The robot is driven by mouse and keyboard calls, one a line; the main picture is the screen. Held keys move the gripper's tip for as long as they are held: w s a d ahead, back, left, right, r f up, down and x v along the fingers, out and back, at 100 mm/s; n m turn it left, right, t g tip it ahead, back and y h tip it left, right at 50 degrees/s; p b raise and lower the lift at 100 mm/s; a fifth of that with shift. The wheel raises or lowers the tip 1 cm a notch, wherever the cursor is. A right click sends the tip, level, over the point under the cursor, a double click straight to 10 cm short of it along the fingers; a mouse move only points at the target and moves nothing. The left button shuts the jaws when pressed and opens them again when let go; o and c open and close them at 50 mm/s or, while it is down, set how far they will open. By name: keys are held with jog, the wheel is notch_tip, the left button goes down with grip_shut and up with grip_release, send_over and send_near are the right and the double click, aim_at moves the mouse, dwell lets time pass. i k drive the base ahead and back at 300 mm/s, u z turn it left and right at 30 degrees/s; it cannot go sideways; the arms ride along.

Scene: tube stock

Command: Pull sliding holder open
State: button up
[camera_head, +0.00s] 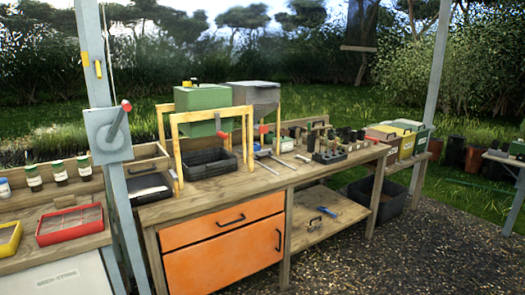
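I cannot tell for sure which thing is the sliding holder. An orange drawer front (222,222) with a black bar handle (230,220) is set under the wooden bench top and looks shut. Below it is an orange door (210,268) with a dark handle (278,240) at its right, also shut. On the bench, a green box (200,105) and a grey hopper (258,97) stand at yellow wooden frames (176,118), with red-ended levers in front. A black crate (208,163) sits below the green box. My gripper is not in view.
A grey post (112,190) with a red-knobbed crank plate (108,135) stands at the left front. A left bench carries a red tray (70,224) and jars. The bench's right holds small pots and coloured boxes (405,135). Open gravel (440,240) lies at the right.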

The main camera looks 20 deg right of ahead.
aim_at(258, 153)
jog(key=i, duration=0.55)
jog(key=z, duration=4.5)
jog(key=i, duration=0.1)
jog(key=u, duration=3.25)
jog(key=i, duration=1)
jog(key=u, duration=0.65)
